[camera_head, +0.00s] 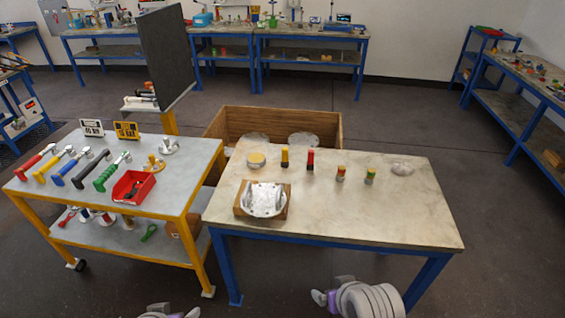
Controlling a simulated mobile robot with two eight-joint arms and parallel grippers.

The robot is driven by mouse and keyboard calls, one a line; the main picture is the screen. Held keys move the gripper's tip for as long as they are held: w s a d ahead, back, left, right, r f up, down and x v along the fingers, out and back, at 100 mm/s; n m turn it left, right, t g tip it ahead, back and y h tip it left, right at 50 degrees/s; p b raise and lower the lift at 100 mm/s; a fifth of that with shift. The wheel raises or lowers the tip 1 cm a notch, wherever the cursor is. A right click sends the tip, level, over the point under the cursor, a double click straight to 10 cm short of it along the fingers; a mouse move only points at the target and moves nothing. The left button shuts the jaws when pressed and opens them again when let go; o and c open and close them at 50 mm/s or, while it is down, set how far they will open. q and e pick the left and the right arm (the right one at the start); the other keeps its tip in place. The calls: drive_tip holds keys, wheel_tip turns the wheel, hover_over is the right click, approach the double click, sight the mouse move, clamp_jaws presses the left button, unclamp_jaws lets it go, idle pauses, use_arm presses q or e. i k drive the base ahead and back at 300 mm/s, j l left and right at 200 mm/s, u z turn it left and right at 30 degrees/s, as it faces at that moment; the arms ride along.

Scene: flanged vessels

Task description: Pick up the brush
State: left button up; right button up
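No object is clear enough to be named the brush with certainty. A yellow-topped upright piece (284,157) and a red-topped upright piece (310,160) stand near the back of the stone-topped table (390,215). My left gripper (168,312) is at the bottom edge, mostly cut off. My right gripper (325,298) is low in front of the table, apart from everything. Finger opening is unclear on both.
A flanged metal part (263,199) sits on a wooden block at the table's left front. The yellow cart (190,157) at left carries several coloured-handled tools and a red bin (133,187). A wooden crate (325,124) stands behind. The table's right front is clear.

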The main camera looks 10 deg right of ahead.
sight(285, 161)
drive_tip(key=i+l+u, duration=0.1)
drive_tip(key=i+u, duration=0.15)
drive_tip(key=i, duration=0.3)
drive_tip(key=i+l+u, duration=0.25)
drive_tip(key=i, duration=0.3)
drive_tip(key=i+l+u, duration=0.25)
drive_tip(key=i, duration=0.25)
